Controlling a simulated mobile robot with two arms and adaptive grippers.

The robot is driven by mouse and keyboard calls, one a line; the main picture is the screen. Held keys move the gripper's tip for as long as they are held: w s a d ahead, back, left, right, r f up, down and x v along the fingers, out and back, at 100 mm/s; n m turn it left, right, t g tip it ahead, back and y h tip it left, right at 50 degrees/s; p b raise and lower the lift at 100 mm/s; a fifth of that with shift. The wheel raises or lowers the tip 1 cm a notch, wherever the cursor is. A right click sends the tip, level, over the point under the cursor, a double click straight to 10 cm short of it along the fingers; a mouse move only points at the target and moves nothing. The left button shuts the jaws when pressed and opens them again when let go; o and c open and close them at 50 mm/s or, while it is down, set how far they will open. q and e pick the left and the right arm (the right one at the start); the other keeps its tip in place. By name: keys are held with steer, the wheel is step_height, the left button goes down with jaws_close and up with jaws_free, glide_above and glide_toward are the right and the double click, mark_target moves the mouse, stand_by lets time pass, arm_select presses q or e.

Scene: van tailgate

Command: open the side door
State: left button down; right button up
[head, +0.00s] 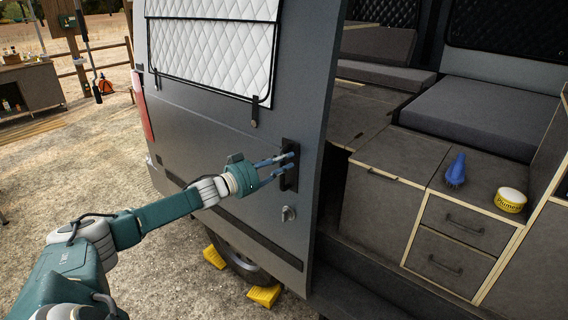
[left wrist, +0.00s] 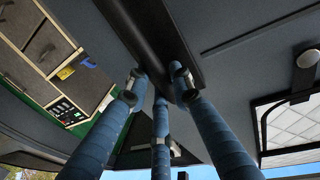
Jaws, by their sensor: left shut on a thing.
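The side door (head: 222,134) is a dark grey van panel with a quilted window cover. It stands toward the left of the doorway, and the van's interior shows to the right of its edge. Its black upright handle (head: 289,181) is near that edge. My left gripper (head: 289,162) is shut on the handle, its blue fingers reaching in from the left. In the left wrist view, the blue fingers close around the black handle (left wrist: 150,25). The exact contact behind the handle is hidden. My right gripper is not in view.
A round lock (head: 288,214) sits below the handle. Yellow wheel chocks (head: 264,296) flank the wheel. Gravel at left is clear.

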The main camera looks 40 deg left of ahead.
arm_select(q)
steer(key=shift+s+d+f+h, duration=0.1)
steer(key=shift+d+h, duration=0.05)
steer(key=shift+d, duration=0.35)
steer(key=shift+d+f+h, duration=0.1)
steer(key=shift+d+h, duration=0.05)
steer(key=shift+d, duration=0.3)
steer(key=c, duration=1.6)
jaws_free()
steer(key=shift+d, duration=0.2)
steer(key=shift+o, duration=0.2)
steer(key=shift+d+r, duration=0.1)
steer(key=shift+r, duration=0.05)
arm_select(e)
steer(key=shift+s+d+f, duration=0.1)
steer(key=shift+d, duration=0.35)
arm_select(q)
steer(key=shift+s+a, duration=0.15)
steer(key=shift+a, duration=0.2)
steer(key=v, duration=1.1)
steer(key=shift+s+d, duration=0.2)
steer(key=shift+d, duration=0.05)
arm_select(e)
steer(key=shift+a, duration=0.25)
